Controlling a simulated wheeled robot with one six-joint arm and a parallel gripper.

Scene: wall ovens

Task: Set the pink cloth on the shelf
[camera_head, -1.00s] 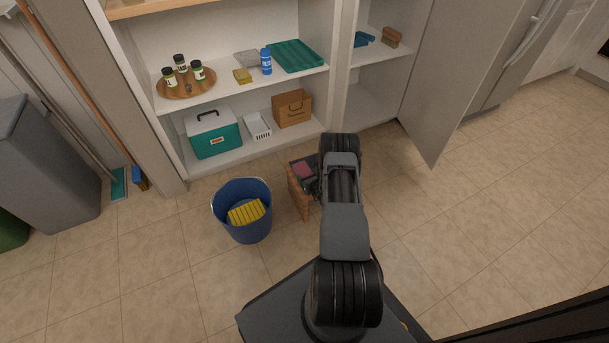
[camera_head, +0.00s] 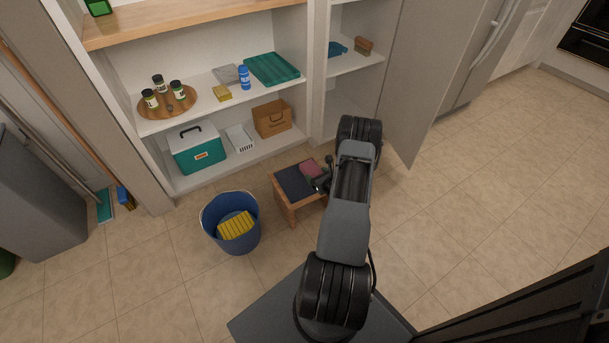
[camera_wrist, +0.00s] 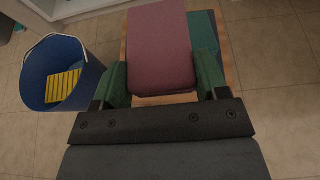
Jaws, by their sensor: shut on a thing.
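The pink cloth (camera_wrist: 160,48) is a folded pad between the two green fingers of my gripper (camera_wrist: 163,82) in the wrist view. My gripper is shut on it. In the head view the pink cloth (camera_head: 311,169) shows at the end of my gripper (camera_head: 322,181), over the right part of a small wooden stool (camera_head: 291,211) with a dark top. Whether the cloth touches the stool is unclear. The shelf unit stands behind, with a middle shelf (camera_head: 205,108) and a lower shelf (camera_head: 215,166); my arm hides part of the area to the right.
A blue bucket (camera_head: 232,240) stands left of the stool. An open cabinet door (camera_head: 422,85) stands at right.

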